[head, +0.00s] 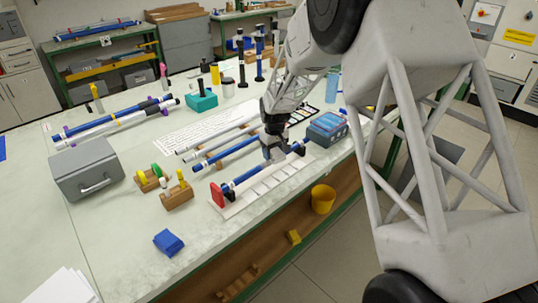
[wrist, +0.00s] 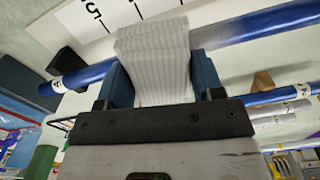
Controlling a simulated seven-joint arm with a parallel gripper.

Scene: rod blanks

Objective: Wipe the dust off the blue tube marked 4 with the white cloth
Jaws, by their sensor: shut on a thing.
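My gripper (wrist: 162,78) is shut on the folded, ribbed white cloth (wrist: 155,45), which sticks out between its blue fingers in the wrist view. The cloth lies over or against a blue tube (wrist: 85,80) that runs across behind it; exact contact cannot be told. This tube has a small dark mark on a white label near its left end, too small to read surely. Right of the cloth its surface looks pale and greyish (wrist: 225,32), then blue. In the head view my gripper (head: 274,155) is over the tube (head: 246,178) in the white fixture; the cloth is not clear there.
The white fixture (head: 232,208) has a red end stop (head: 217,195) and a numbered scale. Another blue tube (head: 212,154) lies behind it. A blue box (head: 327,127) stands close right of my gripper. Wooden stands, a grey case (head: 86,168) and a blue block (head: 168,242) are left.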

